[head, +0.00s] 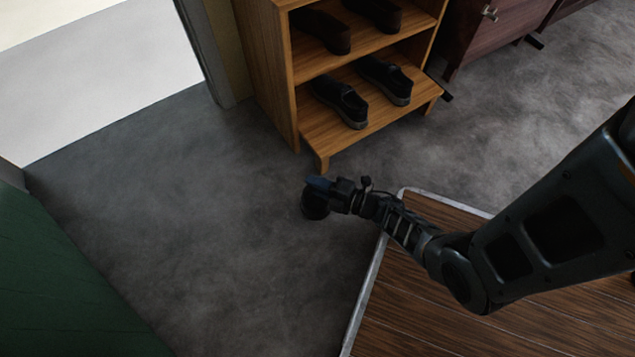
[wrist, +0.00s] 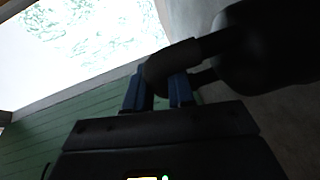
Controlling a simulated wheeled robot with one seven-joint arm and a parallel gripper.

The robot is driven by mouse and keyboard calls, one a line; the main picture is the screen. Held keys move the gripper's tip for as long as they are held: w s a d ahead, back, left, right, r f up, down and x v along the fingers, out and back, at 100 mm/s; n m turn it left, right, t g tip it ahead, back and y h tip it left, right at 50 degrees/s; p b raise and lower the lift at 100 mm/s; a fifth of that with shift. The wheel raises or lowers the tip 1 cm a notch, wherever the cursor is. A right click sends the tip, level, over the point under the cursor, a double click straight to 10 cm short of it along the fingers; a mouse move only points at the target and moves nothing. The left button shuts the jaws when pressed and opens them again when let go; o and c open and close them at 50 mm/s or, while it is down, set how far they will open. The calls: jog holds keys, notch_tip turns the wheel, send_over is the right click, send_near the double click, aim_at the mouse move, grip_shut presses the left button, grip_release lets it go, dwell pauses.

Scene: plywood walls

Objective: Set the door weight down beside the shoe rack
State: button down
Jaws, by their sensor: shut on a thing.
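The shoe rack (head: 270,75) is a light wooden unit with dark shoes on its shelves, at the top middle of the head view. My gripper (head: 322,184) is in front of the rack's lower left leg, low over the grey floor. In the wrist view my gripper's blue fingers (wrist: 160,92) are shut on the dark handle of the door weight (wrist: 270,50). The weight's rounded black body also shows below the fingers in the head view (head: 313,206). I cannot tell whether the weight touches the floor.
A bright doorway (head: 90,70) opens at the upper left. A green door or panel (head: 60,280) stands at the lower left. A wooden surface with a metal edge (head: 470,300) lies under my arm. A dark red-brown cabinet (head: 490,40) is right of the rack. The floor (head: 190,210) left of my gripper is clear.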

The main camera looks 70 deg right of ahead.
jog(key=shift+d+f, duration=0.1)
jog(key=shift+f, duration=0.2)
jog(key=c, duration=1)
grip_release()
jog(key=shift+f, duration=0.25)
jog(key=shift+o, duration=0.2)
jog(key=shift+s+r, duration=0.1)
